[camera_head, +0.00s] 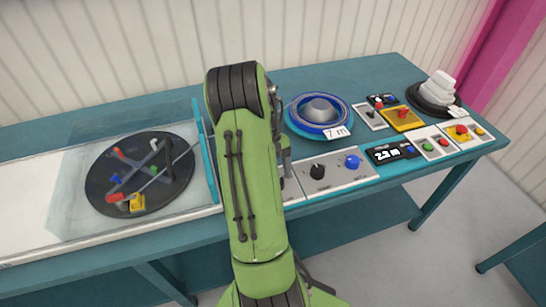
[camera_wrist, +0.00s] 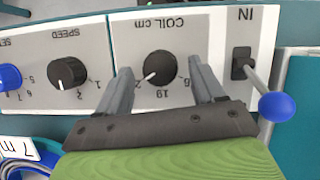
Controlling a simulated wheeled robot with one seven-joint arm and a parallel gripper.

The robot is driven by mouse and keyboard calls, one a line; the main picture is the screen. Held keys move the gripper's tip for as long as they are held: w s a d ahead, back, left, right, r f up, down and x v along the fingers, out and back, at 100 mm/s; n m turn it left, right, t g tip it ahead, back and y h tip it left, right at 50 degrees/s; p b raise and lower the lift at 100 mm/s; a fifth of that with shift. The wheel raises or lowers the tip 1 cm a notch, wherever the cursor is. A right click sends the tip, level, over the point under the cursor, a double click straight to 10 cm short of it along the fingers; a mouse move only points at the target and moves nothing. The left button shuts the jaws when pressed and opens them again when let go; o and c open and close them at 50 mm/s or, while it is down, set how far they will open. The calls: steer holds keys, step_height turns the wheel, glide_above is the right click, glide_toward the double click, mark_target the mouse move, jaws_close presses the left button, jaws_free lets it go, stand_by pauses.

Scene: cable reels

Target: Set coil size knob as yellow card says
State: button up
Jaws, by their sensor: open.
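The black coil knob (camera_wrist: 159,68) sits on a grey panel marked COIL cm, upside down in the wrist view. Its white pointer line slants to the lower left, towards a number partly hidden by a finger. My gripper (camera_wrist: 160,70) is open, with one finger on each side of the knob; I cannot tell if either touches it. In the head view my green arm hides the coil knob. I cannot make out a yellow card with readable text in either view.
The speed knob (camera_wrist: 67,73) and the IN lever with a blue ball (camera_wrist: 276,106) flank the coil knob. A blue reel (camera_head: 318,112) with a white 7 m card (camera_head: 337,132) stands behind the panel. A display (camera_head: 390,153) and buttons lie right; a covered black disc (camera_head: 140,173) lies left.

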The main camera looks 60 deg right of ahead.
steer(key=p+v, duration=0.4)
steer(key=v, duration=1)
steer(key=shift+r, duration=0.35)
steer(key=shift+w+d, duration=0.1)
